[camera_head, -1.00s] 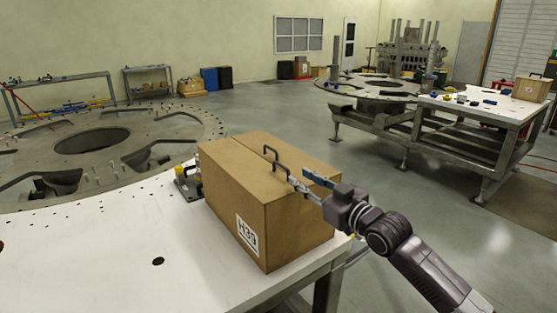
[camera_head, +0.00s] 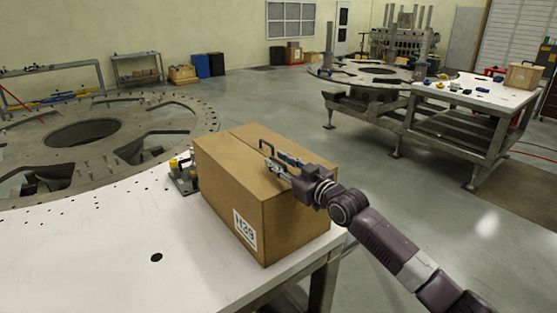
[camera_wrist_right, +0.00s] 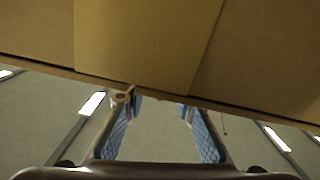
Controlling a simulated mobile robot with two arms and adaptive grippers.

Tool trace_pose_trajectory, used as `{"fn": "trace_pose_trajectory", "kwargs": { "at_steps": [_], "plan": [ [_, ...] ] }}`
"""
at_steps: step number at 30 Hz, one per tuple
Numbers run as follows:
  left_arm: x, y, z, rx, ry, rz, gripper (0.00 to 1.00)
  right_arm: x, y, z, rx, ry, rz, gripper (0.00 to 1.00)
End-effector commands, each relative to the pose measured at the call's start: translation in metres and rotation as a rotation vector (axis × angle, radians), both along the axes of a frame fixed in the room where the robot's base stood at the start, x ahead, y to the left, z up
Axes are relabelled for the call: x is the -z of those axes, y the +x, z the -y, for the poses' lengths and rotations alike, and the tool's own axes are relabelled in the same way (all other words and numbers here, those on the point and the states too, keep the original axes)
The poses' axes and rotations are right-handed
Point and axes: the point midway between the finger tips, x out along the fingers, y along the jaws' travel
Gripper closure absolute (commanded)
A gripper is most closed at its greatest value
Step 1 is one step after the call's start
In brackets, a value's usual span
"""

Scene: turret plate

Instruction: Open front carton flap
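A closed brown carton (camera_head: 235,180) with a white label stands on the white table, its top seam shut. The carton's cardboard (camera_wrist_right: 150,45) fills the top of that view. My left gripper is not in view.
The white table (camera_head: 95,245) is mostly bare left of the carton. A small metal fixture with yellow parts (camera_head: 182,172) stands close at the carton's left. A large round turret plate (camera_head: 190,118) lies behind. Another workbench (camera_head: 470,95) stands at the back right.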

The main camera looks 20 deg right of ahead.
Motion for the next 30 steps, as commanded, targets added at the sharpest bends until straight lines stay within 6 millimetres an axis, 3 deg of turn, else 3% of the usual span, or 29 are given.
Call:
{"fn": "trace_pose_trajectory", "kwargs": {
  "at_steps": [6,13,30],
  "plan": [
    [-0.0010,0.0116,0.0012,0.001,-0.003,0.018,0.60,0.0006,0.0001,-0.0003,-0.001,0.000,0.000,0.75],
    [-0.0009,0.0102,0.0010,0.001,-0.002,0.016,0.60,0.0005,-0.0001,-0.0002,0.000,0.000,-0.001,1.00],
    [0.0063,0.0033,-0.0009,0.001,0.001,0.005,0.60,0.0002,0.0043,-0.0003,-0.001,-0.022,0.006,1.00]
  ]
}}
